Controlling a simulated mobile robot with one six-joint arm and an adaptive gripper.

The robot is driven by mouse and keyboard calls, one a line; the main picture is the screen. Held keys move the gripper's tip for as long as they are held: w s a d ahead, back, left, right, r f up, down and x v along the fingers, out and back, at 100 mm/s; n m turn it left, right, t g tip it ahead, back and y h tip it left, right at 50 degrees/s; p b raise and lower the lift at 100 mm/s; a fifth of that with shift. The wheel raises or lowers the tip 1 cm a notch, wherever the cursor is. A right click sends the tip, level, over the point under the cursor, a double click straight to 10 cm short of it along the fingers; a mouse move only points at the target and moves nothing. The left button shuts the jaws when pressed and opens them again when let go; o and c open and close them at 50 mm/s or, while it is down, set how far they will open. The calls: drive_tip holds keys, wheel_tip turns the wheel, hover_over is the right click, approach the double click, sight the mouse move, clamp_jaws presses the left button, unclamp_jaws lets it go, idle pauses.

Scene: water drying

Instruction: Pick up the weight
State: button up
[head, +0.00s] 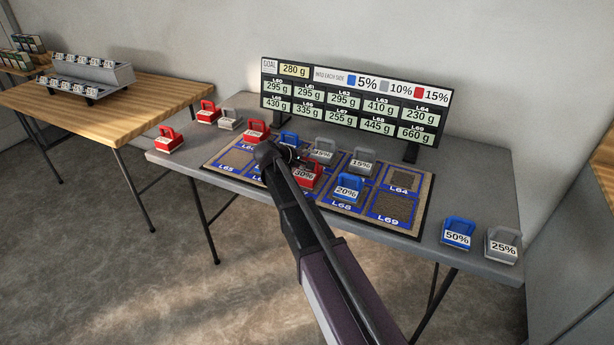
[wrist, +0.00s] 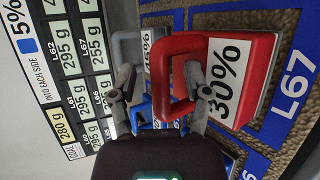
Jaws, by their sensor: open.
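The task does not say which weight. A red weight marked 30% (head: 305,180) stands on the mat near L67, partly hidden by my arm. It fills much of the wrist view (wrist: 245,75), with its red loop handle toward my gripper. My gripper (wrist: 160,80) is open and empty. Its two fingers appear on either side of the handle's near bar, the right one overlapping the handle opening. I cannot tell whether they touch. In the head view, my gripper (head: 291,154) is just above and behind this weight, mostly hidden by my arm.
Close by stand a blue 20% weight (head: 348,188), a grey 15% weight (head: 362,163) and a grey weight (head: 323,150). Blue 50% (head: 457,234) and grey 25% (head: 502,246) weights stand at right. The display board (head: 352,108) rises behind. L64 (head: 399,178) and L69 (head: 393,207) are empty.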

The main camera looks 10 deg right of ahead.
clamp_jaws()
drive_tip(key=shift+r, duration=0.15)
idle(0.5)
wheel_tip(320, 180, up, 3)
drive_tip(key=p, duration=0.3)
drive_tip(key=shift+r, duration=0.15)
drive_tip(key=shift+s+r+p, duration=0.2)
drive_tip(key=shift+r+p, duration=0.05)
drive_tip(key=shift+p, duration=0.3)
drive_tip(key=s+d, duration=0.2)
drive_tip(key=s, duration=0.5)
drive_tip(key=s+d+r, duration=0.1)
drive_tip(key=s+d, duration=0.2)
drive_tip(key=s, duration=0.4)
drive_tip(key=shift+s+p, duration=0.4)
drive_tip(key=shift+p, duration=0.05)
drive_tip(key=shift+d, duration=0.1)
